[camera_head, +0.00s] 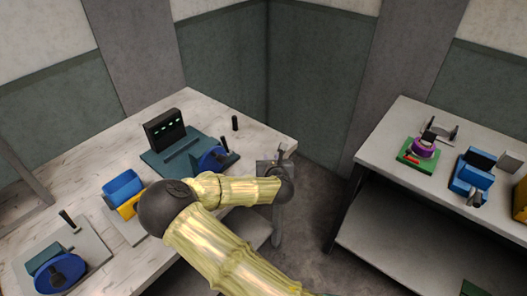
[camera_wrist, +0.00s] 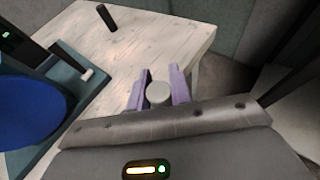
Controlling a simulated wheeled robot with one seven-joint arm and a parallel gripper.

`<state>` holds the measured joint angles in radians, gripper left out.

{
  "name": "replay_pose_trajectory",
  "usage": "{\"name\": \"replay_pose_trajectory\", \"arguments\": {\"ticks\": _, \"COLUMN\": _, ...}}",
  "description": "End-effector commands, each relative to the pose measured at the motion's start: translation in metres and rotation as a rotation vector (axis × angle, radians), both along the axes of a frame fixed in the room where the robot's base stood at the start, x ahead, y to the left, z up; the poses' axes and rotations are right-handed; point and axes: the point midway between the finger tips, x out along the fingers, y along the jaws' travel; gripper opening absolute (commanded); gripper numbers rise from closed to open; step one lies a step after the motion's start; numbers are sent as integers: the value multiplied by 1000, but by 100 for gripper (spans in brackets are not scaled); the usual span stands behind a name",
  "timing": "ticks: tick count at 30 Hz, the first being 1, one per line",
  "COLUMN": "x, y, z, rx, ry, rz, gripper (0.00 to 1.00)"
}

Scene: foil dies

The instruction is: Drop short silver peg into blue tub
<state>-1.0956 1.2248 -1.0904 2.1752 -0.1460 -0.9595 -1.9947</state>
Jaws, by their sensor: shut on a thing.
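My gripper (camera_head: 282,150) is near the right end of the left table in the head view. In the wrist view its two purple fingers (camera_wrist: 160,88) are shut on a short silver peg (camera_wrist: 158,93), whose round pale end shows between them. The peg cannot be made out in the head view. A blue open box (camera_head: 122,184), which looks like the blue tub, sits on the left table beside a yellow one, well to the left of my gripper. Its inside is only partly visible.
The left table (camera_head: 75,160) holds a teal machine with a blue wheel (camera_head: 213,158), a black display box (camera_head: 165,131) and an upright black cylinder (camera_head: 235,123). The blue wheel looms at left in the wrist view (camera_wrist: 30,112). A second table with blue fixtures (camera_head: 472,172) stands right.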

Motion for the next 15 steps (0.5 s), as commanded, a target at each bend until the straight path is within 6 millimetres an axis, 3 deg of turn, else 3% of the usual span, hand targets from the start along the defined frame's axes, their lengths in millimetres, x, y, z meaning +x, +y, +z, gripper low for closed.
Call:
{"name": "replay_pose_trajectory", "arguments": {"ticks": 11, "x": -24, "y": -51, "z": -55, "rx": 4, "ry": 5, "rz": -42, "gripper": 0}}
{"name": "replay_pose_trajectory", "arguments": {"ticks": 15, "x": -43, "y": -83, "z": -83, "rx": -3, "ry": 5, "rz": -65, "gripper": 0}}
